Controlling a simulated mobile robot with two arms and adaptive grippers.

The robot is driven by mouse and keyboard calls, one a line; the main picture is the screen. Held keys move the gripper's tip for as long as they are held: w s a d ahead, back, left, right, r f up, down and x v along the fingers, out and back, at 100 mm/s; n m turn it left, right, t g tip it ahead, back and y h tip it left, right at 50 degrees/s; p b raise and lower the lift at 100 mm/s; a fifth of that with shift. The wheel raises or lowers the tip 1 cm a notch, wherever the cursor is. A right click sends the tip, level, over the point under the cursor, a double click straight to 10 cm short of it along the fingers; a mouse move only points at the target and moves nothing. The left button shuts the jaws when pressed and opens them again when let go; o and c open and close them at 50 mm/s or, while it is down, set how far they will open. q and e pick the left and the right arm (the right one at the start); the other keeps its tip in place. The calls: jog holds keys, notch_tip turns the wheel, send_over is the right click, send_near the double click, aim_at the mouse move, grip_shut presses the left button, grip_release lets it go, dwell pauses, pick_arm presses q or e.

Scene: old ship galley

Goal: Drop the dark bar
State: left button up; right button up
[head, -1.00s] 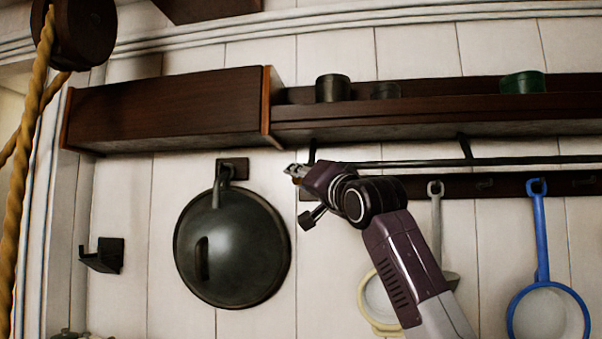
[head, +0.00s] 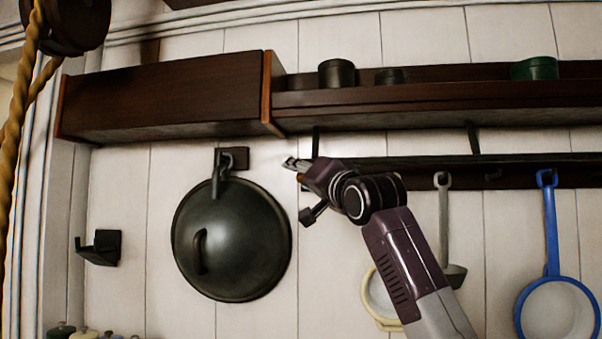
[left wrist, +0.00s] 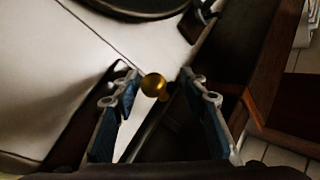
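A dark bar (head: 520,157) runs level below the wall shelf at the right of the head view, in front of a dark hook board. My left gripper (head: 291,164) is by the bar's left end, right of the hanging black lid. In the left wrist view its two fingers (left wrist: 160,78) stand apart. A brass ball (left wrist: 153,86) shows between the fingertips, and a dark length (left wrist: 150,132) lies behind it between the fingers. I see no finger pressing on either. My right gripper is not in view.
The black lid (head: 232,240) hangs from a hook at the left. A dark shelf (head: 420,101) with small pots is above the gripper. A blue-handled pan (head: 551,230) and other utensils hang at the right. An empty hook (head: 100,248) is on the left wall.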

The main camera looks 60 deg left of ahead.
pick_arm(q)
jog(key=shift+s+d+r, duration=0.2)
jog(key=shift+d+r, duration=0.05)
jog(key=shift+d, duration=0.35)
jog(key=shift+a, duration=0.1)
jog(key=shift+a+f, duration=0.1)
jog(key=v, duration=1.2)
jog(key=shift+w, duration=0.15)
jog(key=shift+c, duration=0.5)
